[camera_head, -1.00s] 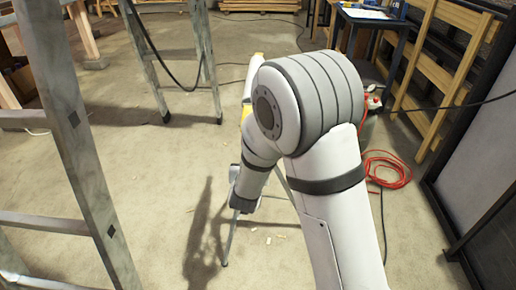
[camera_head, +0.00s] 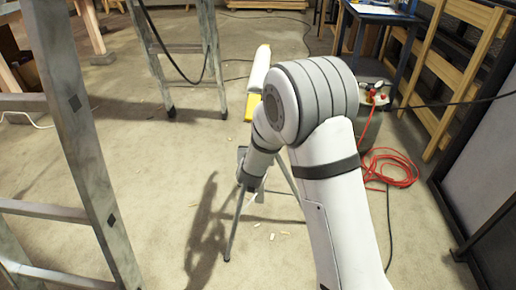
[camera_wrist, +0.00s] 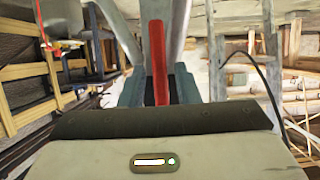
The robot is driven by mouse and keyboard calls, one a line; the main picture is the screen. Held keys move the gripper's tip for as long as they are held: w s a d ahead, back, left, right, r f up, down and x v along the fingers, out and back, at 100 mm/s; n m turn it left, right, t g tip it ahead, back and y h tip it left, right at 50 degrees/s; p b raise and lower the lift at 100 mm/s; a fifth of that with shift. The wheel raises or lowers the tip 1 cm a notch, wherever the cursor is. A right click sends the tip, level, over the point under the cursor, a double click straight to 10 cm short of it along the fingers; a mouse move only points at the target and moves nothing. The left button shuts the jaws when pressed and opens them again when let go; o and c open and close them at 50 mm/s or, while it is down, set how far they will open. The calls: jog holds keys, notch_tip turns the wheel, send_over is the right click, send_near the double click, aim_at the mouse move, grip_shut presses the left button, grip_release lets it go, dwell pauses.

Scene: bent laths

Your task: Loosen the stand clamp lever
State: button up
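The red clamp lever (camera_wrist: 158,60) stands upright in the middle of the wrist view. Its lower end lies between the two dark teal fingers of my gripper (camera_wrist: 159,90). I cannot tell whether the fingers press on it or leave a small gap. Grey metal parts of the stand (camera_wrist: 178,25) rise behind the lever. In the camera_head view the stand's thin leg (camera_head: 235,225) shows below my arm's end. The clamp, lever and fingertips are hidden there by my arm.
A white and yellow long piece (camera_head: 258,70) shows behind my arm. A metal ladder (camera_head: 80,130) stands close on the left, another ladder (camera_head: 213,70) farther back. A red cable coil (camera_head: 390,168) and wooden racks (camera_head: 440,80) are at the right. Small chips lie on the floor.

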grip_shut()
